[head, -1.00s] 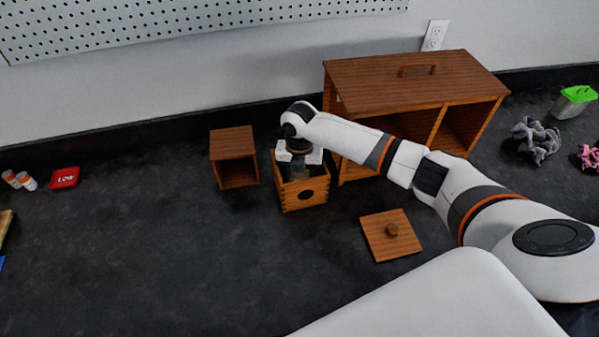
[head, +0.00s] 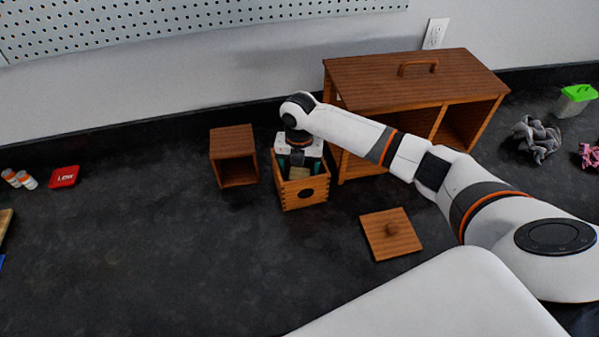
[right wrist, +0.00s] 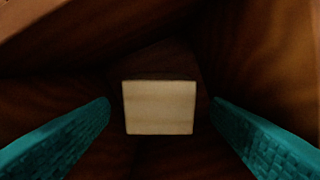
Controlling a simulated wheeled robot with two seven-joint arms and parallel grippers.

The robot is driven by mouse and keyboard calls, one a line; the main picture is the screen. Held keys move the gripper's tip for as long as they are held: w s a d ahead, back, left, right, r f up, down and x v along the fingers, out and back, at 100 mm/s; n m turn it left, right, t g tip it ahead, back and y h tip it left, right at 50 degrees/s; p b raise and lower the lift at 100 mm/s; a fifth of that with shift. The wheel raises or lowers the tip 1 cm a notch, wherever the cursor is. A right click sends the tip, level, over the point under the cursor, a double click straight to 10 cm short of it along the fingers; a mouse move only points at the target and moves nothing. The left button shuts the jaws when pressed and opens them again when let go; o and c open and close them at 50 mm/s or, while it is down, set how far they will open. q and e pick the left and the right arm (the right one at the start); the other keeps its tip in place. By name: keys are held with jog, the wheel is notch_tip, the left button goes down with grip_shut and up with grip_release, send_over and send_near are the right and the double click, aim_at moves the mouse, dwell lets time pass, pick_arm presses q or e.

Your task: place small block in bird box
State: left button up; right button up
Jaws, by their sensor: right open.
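The bird box (head: 304,194) is an open-topped wooden box with a dark round hole in its front, standing on the dark counter. My right gripper (head: 298,172) points down into its open top. The small block (right wrist: 160,107) is pale wood and lies between the two teal fingers of my right gripper in the right wrist view, with a gap on each side. Dark wooden walls surround it there. The fingers are open and apart from the block. In the head view the pale block (head: 299,174) shows just below the gripper. My left gripper is not in view.
A small open wooden box (head: 234,156) stands just left of the bird box. A large wooden cabinet (head: 415,85) stands behind and right. The counter at left front is clear.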

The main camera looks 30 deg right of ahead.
aim_at(299, 174)
notch_tip(299, 174, up, 10)
jog(key=shift+b, duration=0.4)
dwell(0.3)
